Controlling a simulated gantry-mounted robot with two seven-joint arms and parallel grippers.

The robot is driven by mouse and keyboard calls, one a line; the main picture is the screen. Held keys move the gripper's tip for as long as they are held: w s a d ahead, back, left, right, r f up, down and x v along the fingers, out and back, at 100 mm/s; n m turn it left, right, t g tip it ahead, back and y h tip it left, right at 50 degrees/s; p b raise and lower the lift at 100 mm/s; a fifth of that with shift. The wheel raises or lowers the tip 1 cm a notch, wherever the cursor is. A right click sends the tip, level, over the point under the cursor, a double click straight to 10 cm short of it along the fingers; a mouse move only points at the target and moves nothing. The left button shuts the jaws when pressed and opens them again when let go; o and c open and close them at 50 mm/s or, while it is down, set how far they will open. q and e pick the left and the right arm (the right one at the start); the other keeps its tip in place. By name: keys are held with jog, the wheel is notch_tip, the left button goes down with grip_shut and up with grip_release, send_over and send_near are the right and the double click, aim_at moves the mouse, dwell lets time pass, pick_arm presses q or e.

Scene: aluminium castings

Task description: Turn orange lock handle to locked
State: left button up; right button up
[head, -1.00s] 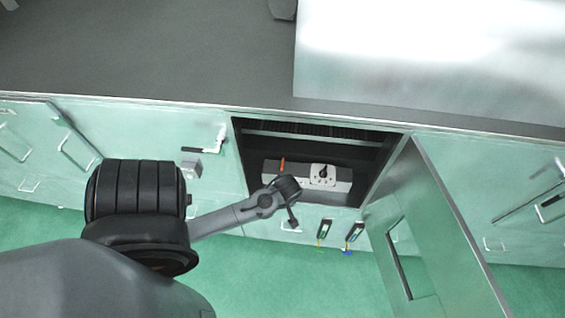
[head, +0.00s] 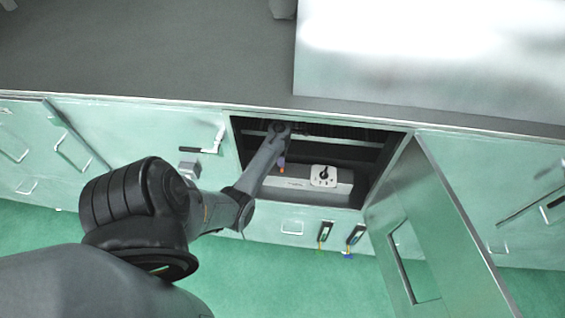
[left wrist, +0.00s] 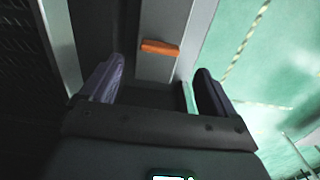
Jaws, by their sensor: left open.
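The orange lock handle (left wrist: 160,47) is a short bar on a pale grey panel in the left wrist view. It lies crosswise there, ahead of my left fingertips and roughly between them, with no contact visible. My left gripper (left wrist: 158,82) is open and empty, its two purple-grey fingers spread wide. In the head view my left arm reaches into the open cabinet bay, and the gripper (head: 281,160) is small and dark over the handle's spot, mostly hiding the handle. My right gripper is not in view.
A white plate with a black knob (head: 323,176) sits on the grey box just right of the handle. The bay's open door (head: 440,230) stands at the right. The bay's frame surrounds my arm closely. Tools with coloured tips (head: 355,235) hang below.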

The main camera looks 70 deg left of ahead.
pick_arm(q)
jog(key=shift+f, duration=3.45)
jog(key=shift+c, duration=0.4)
jog(key=c, duration=1)
